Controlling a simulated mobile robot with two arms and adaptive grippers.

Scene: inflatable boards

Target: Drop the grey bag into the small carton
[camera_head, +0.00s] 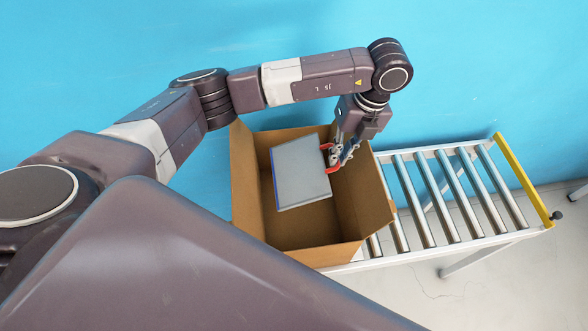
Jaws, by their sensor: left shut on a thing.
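The grey bag (300,172) is a flat grey rectangle with a blue edge and a red handle. It is tilted and shows over the opening of the small carton (351,248), an open brown cardboard box. My left gripper (335,160) is shut on the bag at its red handle, on the bag's right side. I cannot tell how far the bag's lower edge is below the carton's rim. The carton's floor shows below and to the left of the bag. My right gripper is not in view.
The carton stands on a roller conveyor (420,252) with metal rollers and a yellow end bar (524,181). The rollers right of the carton are bare. A blue wall (490,70) is behind. Grey floor (500,295) shows at the lower right.

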